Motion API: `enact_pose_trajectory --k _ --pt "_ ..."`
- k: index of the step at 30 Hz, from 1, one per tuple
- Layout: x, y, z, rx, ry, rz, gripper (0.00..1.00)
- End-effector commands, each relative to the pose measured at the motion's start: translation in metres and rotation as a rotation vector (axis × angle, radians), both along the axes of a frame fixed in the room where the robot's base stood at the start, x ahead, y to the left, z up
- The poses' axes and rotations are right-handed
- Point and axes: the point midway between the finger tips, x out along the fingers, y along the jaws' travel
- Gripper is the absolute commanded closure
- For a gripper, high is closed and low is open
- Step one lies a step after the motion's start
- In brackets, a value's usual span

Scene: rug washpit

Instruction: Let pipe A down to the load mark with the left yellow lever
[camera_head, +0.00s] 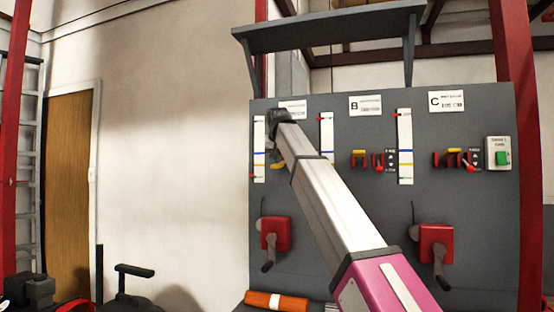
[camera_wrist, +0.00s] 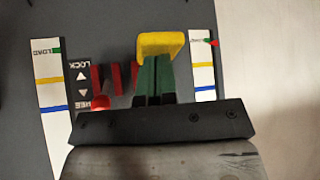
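The left yellow lever (camera_wrist: 160,45) shows in the wrist view right at the tips of my gripper's green fingers (camera_wrist: 155,78). The fingers stand close together and the lever hides their tips, so I cannot see whether they grip it. In the head view, my gripper (camera_head: 275,142) is at the left lever group, with a bit of yellow lever (camera_head: 277,165) below it. Pipe A's gauge strip (camera_head: 259,155) has its red pointer low down. In the wrist view, which is upside down, this strip (camera_wrist: 203,70) has the red pointer about level with a green mark.
The panel (camera_head: 340,220) also holds gauge B (camera_head: 327,145), gauge C (camera_head: 404,150), and further yellow and red levers (camera_head: 365,160). Two red crank boxes (camera_head: 275,233) (camera_head: 436,245) sit lower. A shelf (camera_head: 330,28) overhangs the panel. Red levers (camera_wrist: 115,80) stand beside my fingers.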

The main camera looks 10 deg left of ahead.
Motion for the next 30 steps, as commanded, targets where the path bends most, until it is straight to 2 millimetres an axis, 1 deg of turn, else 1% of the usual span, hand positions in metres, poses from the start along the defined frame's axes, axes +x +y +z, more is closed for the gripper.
enact_pose_trajectory --k 13,17,20,27,30 --pt "0.0 0.0 -0.001 0.0 0.001 0.0 1.0" --pt "0.001 0.0 0.004 0.0 0.001 0.0 1.0" --pt "0.001 0.001 0.017 0.0 0.0 0.0 1.0" --pt "0.002 0.001 0.061 0.0 0.0 0.0 1.0" --pt "0.001 0.0 0.07 0.0 0.0 0.0 1.0"
